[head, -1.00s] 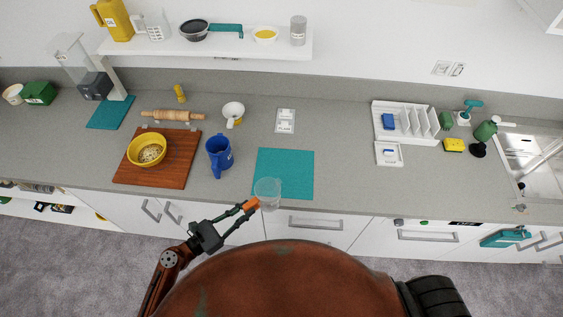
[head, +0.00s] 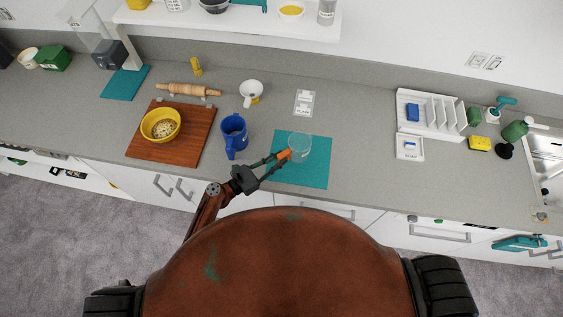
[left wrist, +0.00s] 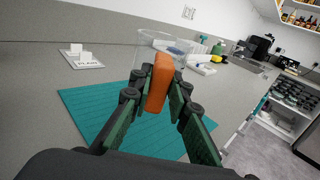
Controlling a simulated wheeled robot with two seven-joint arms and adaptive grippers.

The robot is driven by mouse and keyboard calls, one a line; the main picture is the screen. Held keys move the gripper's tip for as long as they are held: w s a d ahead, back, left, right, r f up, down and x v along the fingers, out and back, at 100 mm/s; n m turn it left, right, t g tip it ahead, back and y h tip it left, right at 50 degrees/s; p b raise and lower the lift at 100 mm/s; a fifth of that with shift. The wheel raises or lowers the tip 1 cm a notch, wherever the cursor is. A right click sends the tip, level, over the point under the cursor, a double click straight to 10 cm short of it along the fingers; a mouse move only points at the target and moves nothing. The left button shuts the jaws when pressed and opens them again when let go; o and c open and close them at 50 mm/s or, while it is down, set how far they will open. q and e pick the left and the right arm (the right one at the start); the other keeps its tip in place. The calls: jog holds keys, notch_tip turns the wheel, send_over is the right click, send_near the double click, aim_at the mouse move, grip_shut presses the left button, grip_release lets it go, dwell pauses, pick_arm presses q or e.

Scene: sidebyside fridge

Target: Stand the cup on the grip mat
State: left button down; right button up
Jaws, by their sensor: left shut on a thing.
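The clear cup (head: 300,145) with an orange handle is over the far part of the teal grip mat (head: 305,176). My left gripper (head: 284,156) is shut on the orange handle, on the cup's near left side. In the left wrist view the orange handle (left wrist: 159,83) stands between the fingers and the clear cup (left wrist: 148,50) is just behind it. The cup looks upright. The handle and fingers hide its lower part, so I cannot tell if its base touches the mat (left wrist: 85,105). My right gripper is not in view.
A blue pitcher (head: 234,131) stands close left of the mat. A wooden board (head: 190,145) with a yellow bowl (head: 160,125) is further left. A white label card (head: 304,101) lies behind the mat. The counter right of the mat is clear up to a soap tray (head: 409,146).

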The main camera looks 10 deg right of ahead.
pick_arm(q)
jog(key=shift+w+d+f, duration=0.5)
jog(key=shift+f, duration=0.25)
jog(key=shift+w+d+f, duration=0.1)
jog(key=shift+w+f, duration=0.1)
jog(key=shift+f, duration=0.05)
notch_tip(320, 180, down, 3)
jog(key=shift+f, duration=0.15)
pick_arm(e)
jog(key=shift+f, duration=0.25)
pick_arm(q)
jog(key=c, duration=2.3)
grip_release()
jog(key=shift+f+b, duration=0.2)
jog(key=shift+b, duration=0.15)
jog(key=o, duration=0.5)
jog(key=shift+r, duration=0.1)
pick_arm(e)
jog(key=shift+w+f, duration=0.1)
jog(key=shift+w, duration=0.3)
